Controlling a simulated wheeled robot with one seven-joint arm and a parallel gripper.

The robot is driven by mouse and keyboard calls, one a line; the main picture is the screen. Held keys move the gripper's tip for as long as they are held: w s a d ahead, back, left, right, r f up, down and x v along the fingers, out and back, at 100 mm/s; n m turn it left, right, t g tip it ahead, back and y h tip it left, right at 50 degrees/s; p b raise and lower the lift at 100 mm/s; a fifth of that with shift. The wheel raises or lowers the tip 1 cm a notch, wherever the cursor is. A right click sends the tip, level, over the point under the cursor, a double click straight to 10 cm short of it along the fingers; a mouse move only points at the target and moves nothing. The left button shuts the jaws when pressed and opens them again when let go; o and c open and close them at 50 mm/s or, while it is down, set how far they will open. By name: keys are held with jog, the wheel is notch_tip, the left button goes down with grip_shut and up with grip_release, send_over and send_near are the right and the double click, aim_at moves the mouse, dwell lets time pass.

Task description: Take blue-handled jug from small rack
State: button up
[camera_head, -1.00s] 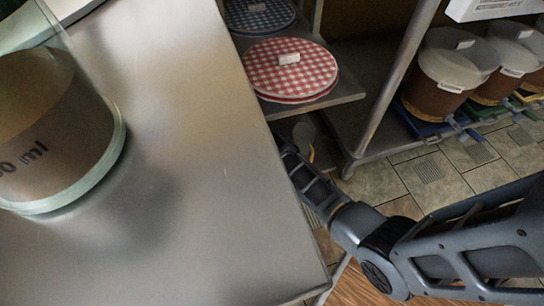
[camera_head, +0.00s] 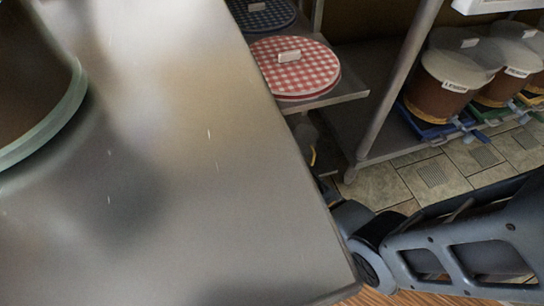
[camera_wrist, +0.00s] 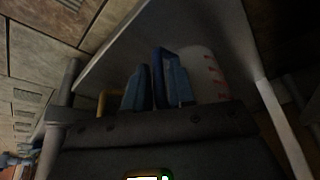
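In the wrist view, the blue-handled jug (camera_wrist: 203,76) is a pale vessel with red marks, under a grey shelf. Its blue handle (camera_wrist: 159,58) points toward my gripper (camera_wrist: 157,90). The two fingers are apart, and the handle shows between and just beyond their tips. I cannot tell whether they touch it. A yellow handle (camera_wrist: 103,101) shows left of the fingers. In the head view, my gripper is hidden behind the metal table. A dim jug with a yellow handle (camera_head: 313,157) shows partly beyond the table edge.
The metal table (camera_head: 200,200) fills the left, with a large glass vessel (camera_head: 40,90) on it. A rack shelf (camera_head: 345,94) holds a red checked lid (camera_head: 294,67). Brown buckets (camera_head: 440,95) stand at right. The rack's shelf panel (camera_wrist: 150,40) and post (camera_wrist: 62,115) are close to my gripper.

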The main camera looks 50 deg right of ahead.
grip_shut()
jog(key=shift+r, duration=0.1)
